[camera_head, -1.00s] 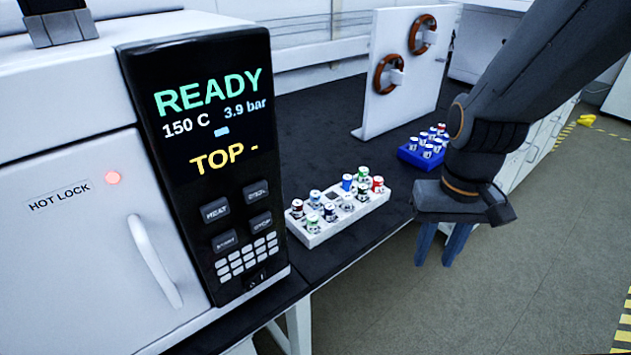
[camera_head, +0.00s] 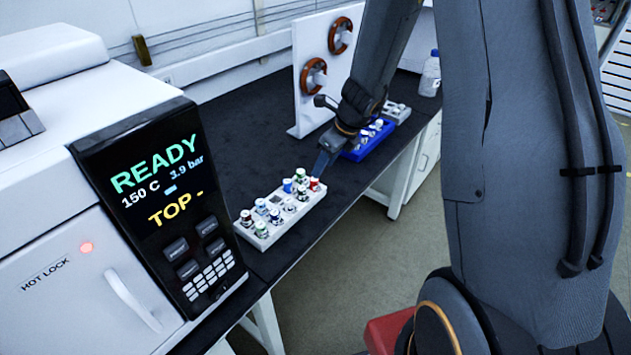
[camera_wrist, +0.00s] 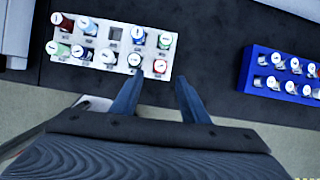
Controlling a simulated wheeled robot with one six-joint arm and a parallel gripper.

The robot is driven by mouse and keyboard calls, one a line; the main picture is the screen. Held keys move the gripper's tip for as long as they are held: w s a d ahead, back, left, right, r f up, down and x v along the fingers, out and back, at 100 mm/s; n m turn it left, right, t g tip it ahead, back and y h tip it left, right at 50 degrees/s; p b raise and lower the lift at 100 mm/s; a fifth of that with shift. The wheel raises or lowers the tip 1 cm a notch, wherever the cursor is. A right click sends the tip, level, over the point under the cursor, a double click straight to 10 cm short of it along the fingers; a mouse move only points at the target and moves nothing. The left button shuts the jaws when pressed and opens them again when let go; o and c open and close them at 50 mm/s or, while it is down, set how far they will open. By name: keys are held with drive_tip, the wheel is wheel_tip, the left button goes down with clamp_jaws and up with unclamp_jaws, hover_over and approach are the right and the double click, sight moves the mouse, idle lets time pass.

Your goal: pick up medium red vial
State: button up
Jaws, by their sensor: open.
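The white vial rack (camera_head: 262,243) stands near the front edge of the dark bench and also shows in the wrist view (camera_wrist: 92,64). A red-capped vial (camera_head: 315,184) sits at its right end, nearest my gripper; it also shows in the wrist view (camera_wrist: 160,67). A darker red-capped vial (camera_head: 246,216) sits at the left end (camera_wrist: 57,20). I cannot tell which is the medium one. My gripper (camera_head: 321,168) is open and empty, pointing down beside the rack's right end. In the wrist view, its fingers (camera_wrist: 156,82) are spread just short of the near red vial.
Green- and blue-capped vials fill other rack slots; one slot (camera_wrist: 115,36) looks empty. A blue rack (camera_wrist: 245,82) of vials stands to the right. The hot-lock machine (camera_head: 70,240) stands left. A white panel with brown rings (camera_head: 314,75) stands behind. Bare bench lies behind the rack.

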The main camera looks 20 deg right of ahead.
sight(314, 187)
drive_tip(key=shift+x, duration=3.9)
drive_tip(key=shift+c, duration=0.3)
clamp_jaws()
